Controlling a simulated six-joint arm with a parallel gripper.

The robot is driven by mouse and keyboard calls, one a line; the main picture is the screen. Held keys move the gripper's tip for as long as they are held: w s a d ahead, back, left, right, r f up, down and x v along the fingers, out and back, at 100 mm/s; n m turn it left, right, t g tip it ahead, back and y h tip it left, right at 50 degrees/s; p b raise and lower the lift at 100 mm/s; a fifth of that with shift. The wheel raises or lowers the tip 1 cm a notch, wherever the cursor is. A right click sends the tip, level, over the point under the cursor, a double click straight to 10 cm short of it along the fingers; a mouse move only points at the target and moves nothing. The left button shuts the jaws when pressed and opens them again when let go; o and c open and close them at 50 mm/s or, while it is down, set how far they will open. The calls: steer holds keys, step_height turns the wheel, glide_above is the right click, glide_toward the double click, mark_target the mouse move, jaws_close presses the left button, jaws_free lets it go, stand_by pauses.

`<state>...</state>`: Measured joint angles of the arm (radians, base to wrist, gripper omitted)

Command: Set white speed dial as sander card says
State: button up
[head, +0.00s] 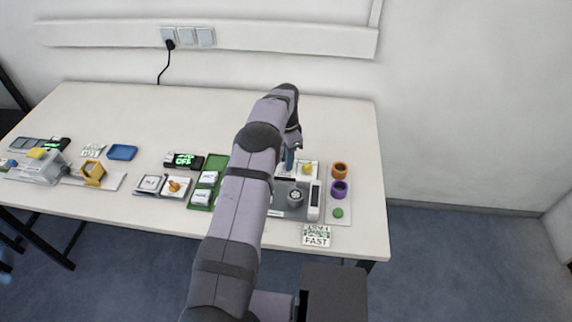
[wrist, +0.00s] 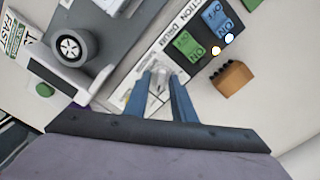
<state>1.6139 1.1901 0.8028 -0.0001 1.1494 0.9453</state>
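My gripper (wrist: 160,78) points down at a white label strip, its two blue fingers on either side of a small pale dial (wrist: 158,84). Whether the fingers touch the dial is not clear. The dial's pointer and scale are largely hidden. In the head view my gripper (head: 289,158) is at the back of the grey sander (head: 280,207), partly behind my arm. The sander has a dark round drum with a pale hub (head: 295,197). The sander card (head: 316,236) lies at the table's front edge; its large word reads FAST. It also shows in the wrist view (wrist: 14,38).
A yellow knob (head: 307,168) is right beside my gripper. Orange (head: 340,170) and purple (head: 338,190) rings and a green button (head: 338,213) stand at the right. The wrist view shows green (wrist: 188,45) and blue (wrist: 217,18) blocks and a brown block (wrist: 232,78).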

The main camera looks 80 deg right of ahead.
steer(key=shift+r, duration=0.1)
steer(key=shift+r+p, duration=2.25)
steer(key=shift+r, duration=1.2)
